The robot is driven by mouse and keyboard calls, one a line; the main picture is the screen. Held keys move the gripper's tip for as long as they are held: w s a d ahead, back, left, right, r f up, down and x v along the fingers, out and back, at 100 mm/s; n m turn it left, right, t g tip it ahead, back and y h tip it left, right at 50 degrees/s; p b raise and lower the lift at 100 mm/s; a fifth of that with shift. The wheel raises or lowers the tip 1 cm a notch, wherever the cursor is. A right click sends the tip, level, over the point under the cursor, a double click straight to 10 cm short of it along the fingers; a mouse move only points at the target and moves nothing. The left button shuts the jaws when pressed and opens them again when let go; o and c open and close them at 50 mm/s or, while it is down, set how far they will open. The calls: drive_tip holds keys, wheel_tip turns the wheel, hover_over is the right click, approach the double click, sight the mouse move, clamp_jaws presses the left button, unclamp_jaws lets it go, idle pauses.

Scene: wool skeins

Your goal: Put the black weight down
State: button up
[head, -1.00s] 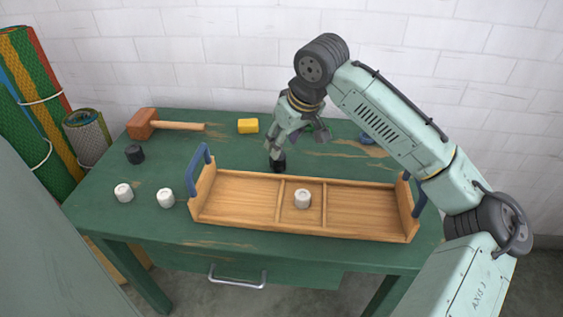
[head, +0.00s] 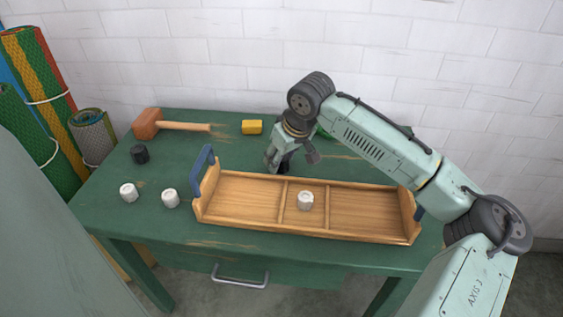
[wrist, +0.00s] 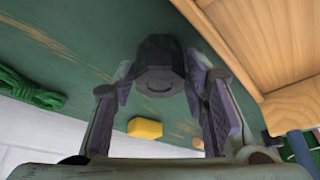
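My gripper (head: 286,163) is just behind the tray's back edge, low over the green table. In the wrist view, its fingers (wrist: 159,78) close on both sides of a dark, faceted black weight (wrist: 160,62). In the head view this weight is mostly hidden by the fingers. I cannot tell whether its underside touches the table. A second black weight (head: 140,154) stands at the left of the table, apart from the gripper.
A wooden tray (head: 245,222) with blue handles holds a white weight (head: 305,201) in its middle compartment. Two white weights (head: 129,193) (head: 170,198) stand left of it. A mallet (head: 148,123), a yellow block (head: 252,127) and green cord (wrist: 30,90) lie further back.

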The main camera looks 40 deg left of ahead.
clamp_jaws()
drive_tip(key=shift+r, duration=0.15)
idle(0.4)
wheel_tip(320, 180, up, 3)
drive_tip(key=p, duration=0.3)
drive_tip(key=shift+r, duration=0.15)
drive_tip(key=shift+s+a+r+p, duration=0.15)
drive_tip(key=shift+a+r+p, duration=0.1)
drive_tip(key=shift+p, duration=0.4)
drive_tip(key=s+a+p, duration=0.1)
drive_tip(key=s+a, duration=0.2)
drive_tip(key=a, duration=0.2)
drive_tip(key=s+a+p, duration=0.2)
drive_tip(key=s+a, duration=0.1)
drive_tip(key=a, duration=0.2)
drive_tip(key=s+a+p, duration=0.1)
drive_tip(key=s+a, duration=0.2)
drive_tip(key=a, duration=0.2)
drive_tip(key=shift+f, duration=0.25)
